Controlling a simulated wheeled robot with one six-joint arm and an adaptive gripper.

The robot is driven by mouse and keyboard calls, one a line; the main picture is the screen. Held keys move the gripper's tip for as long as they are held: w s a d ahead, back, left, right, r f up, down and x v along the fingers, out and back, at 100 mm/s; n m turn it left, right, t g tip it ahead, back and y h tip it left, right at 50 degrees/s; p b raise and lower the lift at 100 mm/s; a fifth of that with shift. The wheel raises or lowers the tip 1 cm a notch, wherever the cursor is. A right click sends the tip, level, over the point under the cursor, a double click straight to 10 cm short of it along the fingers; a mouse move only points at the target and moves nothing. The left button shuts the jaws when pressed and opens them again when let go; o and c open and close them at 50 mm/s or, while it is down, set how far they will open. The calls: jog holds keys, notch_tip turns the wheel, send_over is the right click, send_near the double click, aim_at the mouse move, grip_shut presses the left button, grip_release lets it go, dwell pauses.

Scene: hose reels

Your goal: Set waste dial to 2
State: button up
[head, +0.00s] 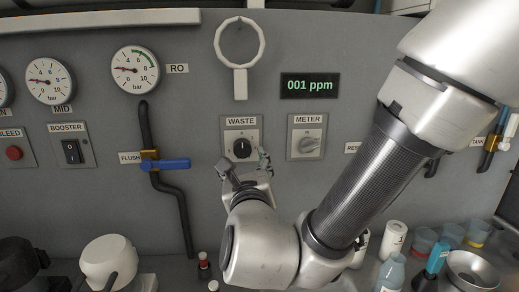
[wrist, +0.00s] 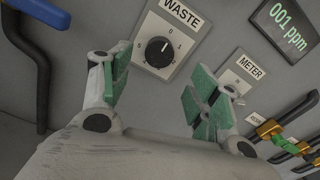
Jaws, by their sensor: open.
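The waste dial (head: 242,148) is a black round knob on a pale plate under a WASTE label on the grey panel. In the wrist view the dial (wrist: 159,52) shows a white pointer line towards the upper right, near the 0 and 1 marks; the exact setting is hard to read. My gripper (head: 243,164) is just below the dial in the head view. In the wrist view my gripper (wrist: 160,90) is open, with green-padded fingers spread either side of the dial and nothing between them. I see no contact with the knob.
A blue-handled flush valve (head: 165,164) is at left.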

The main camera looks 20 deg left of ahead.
aim_at(243, 151)
jog(key=x, duration=0.7)
jog(key=shift+w+a, duration=0.15)
jog(key=shift+w, duration=0.1)
jog(key=c, duration=1)
